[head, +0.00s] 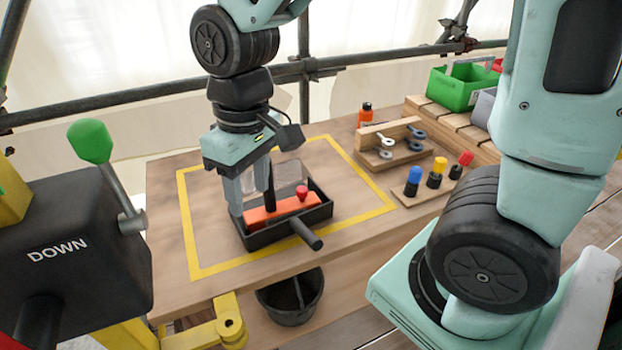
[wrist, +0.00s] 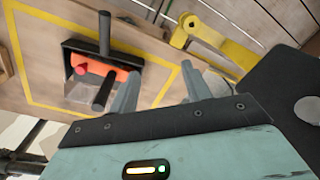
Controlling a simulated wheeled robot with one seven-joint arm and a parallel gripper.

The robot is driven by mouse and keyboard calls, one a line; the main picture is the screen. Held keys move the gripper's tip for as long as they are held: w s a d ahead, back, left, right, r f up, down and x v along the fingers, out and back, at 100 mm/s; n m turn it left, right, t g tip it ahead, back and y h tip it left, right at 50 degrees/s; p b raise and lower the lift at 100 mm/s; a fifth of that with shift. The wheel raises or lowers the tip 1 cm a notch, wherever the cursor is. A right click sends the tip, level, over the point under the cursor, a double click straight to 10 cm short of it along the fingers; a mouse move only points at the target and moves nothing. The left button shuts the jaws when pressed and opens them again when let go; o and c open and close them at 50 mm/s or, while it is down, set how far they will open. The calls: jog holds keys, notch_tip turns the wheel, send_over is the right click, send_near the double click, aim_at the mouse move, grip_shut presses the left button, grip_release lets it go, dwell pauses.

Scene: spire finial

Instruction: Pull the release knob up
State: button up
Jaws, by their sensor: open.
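A small red knob (head: 302,192) stands on an orange bar (head: 270,212) inside a black tray (head: 285,232) on the table. A black handle (head: 306,234) sticks out of the tray's front, and a dark upright post (head: 270,185) rises near the bar. In the wrist view the red knob (wrist: 80,69) shows left of the fingers. My gripper (head: 250,192) is open and empty, pointing down by the tray's left end, left of the knob. It also shows in the wrist view (wrist: 158,86). Whether a finger touches the bar or tray I cannot tell.
A dark box (head: 75,255) marked DOWN with a green-knobbed lever (head: 91,141) stands at left. Blue, yellow and red-topped pegs (head: 435,178) and a wooden tool rack (head: 390,147) are at right. A bucket (head: 290,297) hangs below the table's front edge.

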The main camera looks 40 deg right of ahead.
jog(key=w+d+m, duration=0.3)
jog(key=w+d, duration=0.5)
jog(key=d, duration=0.1)
jog(key=m+b, duration=0.2)
send_near(302, 189)
jog(key=shift+h, duration=0.4)
jog(key=f, duration=0.5)
jog(key=f+p, duration=0.1)
jog(key=f, duration=0.2)
jog(key=shift+a+f, duration=0.3)
jog(key=shift+a, duration=0.05)
